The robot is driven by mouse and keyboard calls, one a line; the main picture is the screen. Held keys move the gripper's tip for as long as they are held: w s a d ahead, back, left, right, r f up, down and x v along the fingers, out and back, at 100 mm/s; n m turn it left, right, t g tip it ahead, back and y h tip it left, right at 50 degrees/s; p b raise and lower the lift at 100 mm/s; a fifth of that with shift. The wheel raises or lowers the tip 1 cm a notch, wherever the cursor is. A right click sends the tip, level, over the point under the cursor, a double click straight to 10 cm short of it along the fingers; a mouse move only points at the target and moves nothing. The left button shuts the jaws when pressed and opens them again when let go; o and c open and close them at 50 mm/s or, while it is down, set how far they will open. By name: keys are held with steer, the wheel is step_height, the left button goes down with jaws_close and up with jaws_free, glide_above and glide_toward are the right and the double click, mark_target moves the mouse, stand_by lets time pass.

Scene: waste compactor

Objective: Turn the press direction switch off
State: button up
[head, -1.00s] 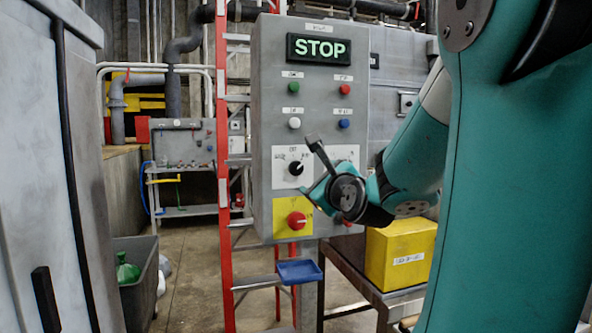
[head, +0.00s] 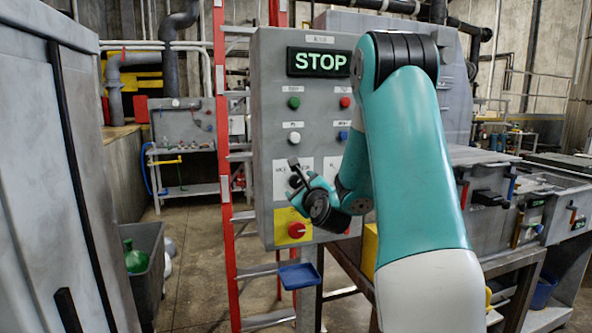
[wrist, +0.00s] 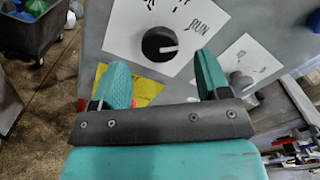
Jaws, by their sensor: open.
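The grey control panel (head: 268,150) stands upright and its display (head: 318,62) reads STOP. On its left white plate is a black rotary knob (head: 294,181), seen larger in the wrist view (wrist: 155,44). A second rotary knob (wrist: 240,82) sits on another white plate to the right. I cannot read which one is the press direction switch. My gripper (wrist: 162,60) is open in front of the panel, its fingers to either side below the black knob, with nothing between them.
A red knob (head: 296,230) on a yellow plate sits below; green (head: 294,103), red, white and blue buttons sit above. A blue tray (head: 300,275) juts out beneath the panel. A red ladder (head: 224,180) stands behind. A grey cabinet (head: 50,200) is at left.

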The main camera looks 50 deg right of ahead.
mark_target(297, 183)
steer(key=p+x, duration=0.2)
steer(key=x, duration=0.3)
steer(key=shift+a, duration=0.1)
steer(key=c, duration=0.9)
